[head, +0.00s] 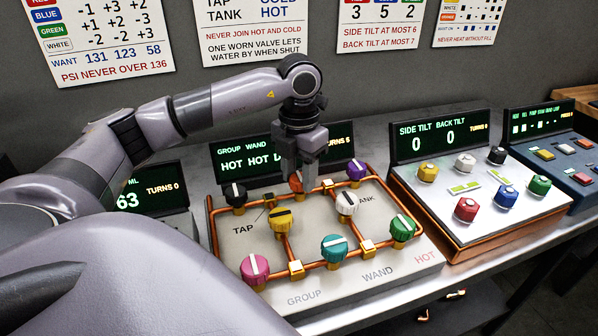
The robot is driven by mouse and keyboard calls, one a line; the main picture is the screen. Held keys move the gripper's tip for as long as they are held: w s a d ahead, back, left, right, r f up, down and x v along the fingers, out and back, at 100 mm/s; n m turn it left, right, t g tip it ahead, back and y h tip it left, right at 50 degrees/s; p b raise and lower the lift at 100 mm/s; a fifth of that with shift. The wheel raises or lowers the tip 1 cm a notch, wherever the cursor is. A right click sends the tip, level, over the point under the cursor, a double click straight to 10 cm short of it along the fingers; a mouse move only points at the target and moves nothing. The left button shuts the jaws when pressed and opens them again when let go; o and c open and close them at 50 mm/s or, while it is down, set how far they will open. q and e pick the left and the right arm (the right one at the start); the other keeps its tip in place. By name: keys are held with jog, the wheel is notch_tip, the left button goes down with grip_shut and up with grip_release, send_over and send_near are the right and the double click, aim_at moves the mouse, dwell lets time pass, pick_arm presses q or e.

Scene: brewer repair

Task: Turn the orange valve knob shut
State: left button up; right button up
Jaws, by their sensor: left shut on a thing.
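The orange valve knob (296,183) sits in the back row of the valve panel (283,272), between the black knob and the purple knob. My left gripper (304,172) comes down from above onto the orange knob, and its fingers are shut on it. The fingers hide much of the knob, so I cannot tell which way its mark points. My right gripper is not in view.
Close by on the panel stand black (235,194), yellow (281,220), white (347,202), purple (357,169), teal (334,247), green (402,228) and pink (255,267) knobs, joined by copper pipes. A display (235,162) stands behind. A tilt panel (455,235) is at the right.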

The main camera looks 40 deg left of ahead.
aim_at(299, 178)
pick_arm(q)
jog(key=shift+w+a+r+n, duration=0.1)
jog(key=shift+r+n, duration=0.05)
jog(key=shift+n, duration=0.15)
jog(key=o, duration=1.1)
jog(key=shift+c, duration=0.2)
notch_tip(299, 178, up, 7)
jog(key=shift+r, duration=0.1)
